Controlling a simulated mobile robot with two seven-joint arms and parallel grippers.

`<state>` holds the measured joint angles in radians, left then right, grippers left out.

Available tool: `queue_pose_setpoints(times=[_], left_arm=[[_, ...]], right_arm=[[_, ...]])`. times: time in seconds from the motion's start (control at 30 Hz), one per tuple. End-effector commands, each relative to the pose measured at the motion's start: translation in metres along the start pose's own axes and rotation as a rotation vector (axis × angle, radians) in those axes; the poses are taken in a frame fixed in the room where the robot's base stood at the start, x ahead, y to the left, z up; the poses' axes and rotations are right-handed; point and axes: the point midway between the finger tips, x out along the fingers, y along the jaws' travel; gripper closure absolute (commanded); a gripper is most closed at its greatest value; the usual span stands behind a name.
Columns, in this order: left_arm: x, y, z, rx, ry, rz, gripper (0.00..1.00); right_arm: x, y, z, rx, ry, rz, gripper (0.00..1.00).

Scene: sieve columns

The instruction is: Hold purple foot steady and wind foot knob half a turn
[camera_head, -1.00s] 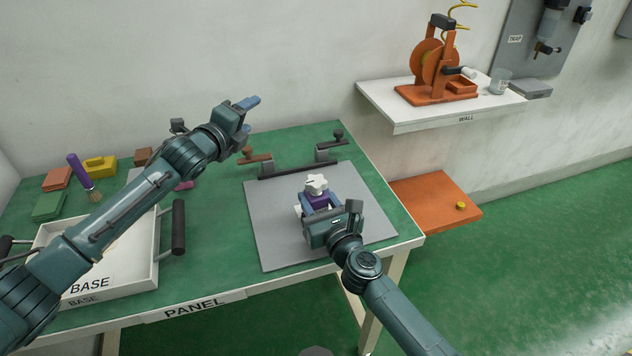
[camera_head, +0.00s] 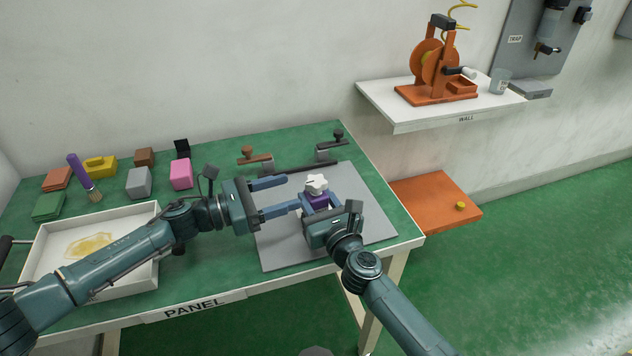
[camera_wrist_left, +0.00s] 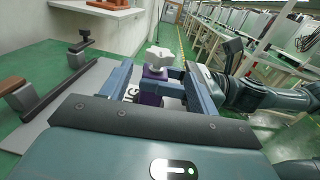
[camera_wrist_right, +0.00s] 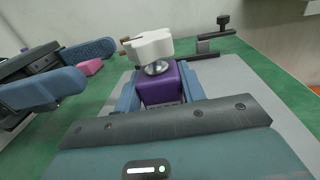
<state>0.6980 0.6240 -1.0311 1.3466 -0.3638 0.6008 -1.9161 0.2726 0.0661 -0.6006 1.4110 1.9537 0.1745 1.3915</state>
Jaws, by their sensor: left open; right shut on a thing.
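The purple foot (camera_head: 318,201) stands upright on the grey panel, with the white star-shaped foot knob (camera_head: 316,183) on top. My right gripper (camera_head: 318,210) is shut on the purple foot from the front; the right wrist view shows its fingers on both sides of the purple block (camera_wrist_right: 160,84), below the knob (camera_wrist_right: 149,46) and its metal collar. My left gripper (camera_head: 294,194) is open, its fingers pointing right just left of the foot. In the left wrist view the knob (camera_wrist_left: 158,57) appears beyond and between the open fingers, apart from them.
The grey panel (camera_head: 275,240) carries a clamp bar with two handles (camera_head: 298,168) at its back. A white tray (camera_head: 140,222) lies under my left arm. Coloured blocks (camera_head: 140,181) and a brush (camera_head: 84,177) stand at the back left. An orange board (camera_head: 430,200) is to the right.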

Motion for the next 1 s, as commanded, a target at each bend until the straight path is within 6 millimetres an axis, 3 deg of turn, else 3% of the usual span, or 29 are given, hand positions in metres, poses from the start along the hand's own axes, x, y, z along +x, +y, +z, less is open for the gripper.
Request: queue_pose_setpoints(times=[0.2,0.4,0.8,1.0], left_arm=[[0.046,0.000,0.001,0.000,-0.002,0.000,0.40],[0.071,0.000,0.001,-0.001,-0.001,0.001,0.40],[0.078,0.001,0.001,-0.002,0.000,0.002,0.40],[0.078,0.001,0.001,-0.002,0.000,0.002,0.55]], right_arm=[[0.000,0.000,0.000,0.000,0.001,0.000,0.90],[0.000,0.000,0.000,0.000,0.001,0.000,0.90],[0.000,0.000,0.000,0.000,0.001,0.000,0.90],[0.000,0.000,0.000,0.000,0.001,0.000,0.90]])
